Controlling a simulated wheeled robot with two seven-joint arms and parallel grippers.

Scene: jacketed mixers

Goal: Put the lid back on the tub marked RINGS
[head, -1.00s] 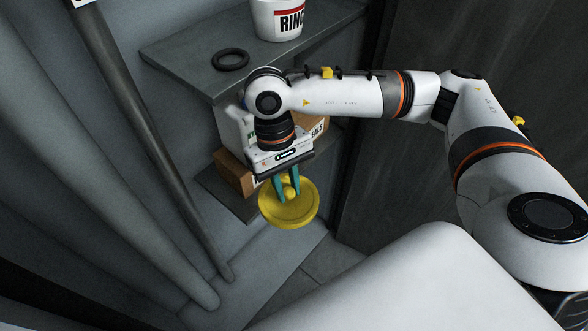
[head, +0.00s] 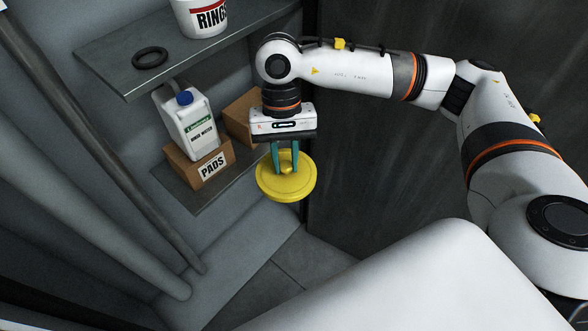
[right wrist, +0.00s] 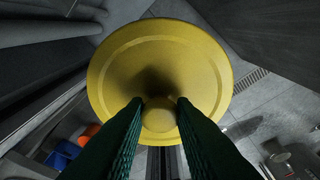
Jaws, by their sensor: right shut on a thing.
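The white tub marked RINGS (head: 201,16) stands on the upper grey shelf, at the top of the head view. Its top is cut off by the picture edge. My right gripper (head: 286,167) is shut on the knob of a round yellow lid (head: 285,188). The lid hangs below the fingers, lower than the upper shelf and to the right of the tub. In the right wrist view the lid (right wrist: 158,48) shows face on, with its knob (right wrist: 159,116) between the two green fingers. My left gripper is not in view.
A black ring (head: 150,58) lies on the upper shelf (head: 115,60) left of the tub. On the lower shelf (head: 180,197) a white jug (head: 188,122) stands over a box marked PADS (head: 200,165), beside another cardboard box (head: 240,117). A dark panel (head: 390,150) stands right of the shelves.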

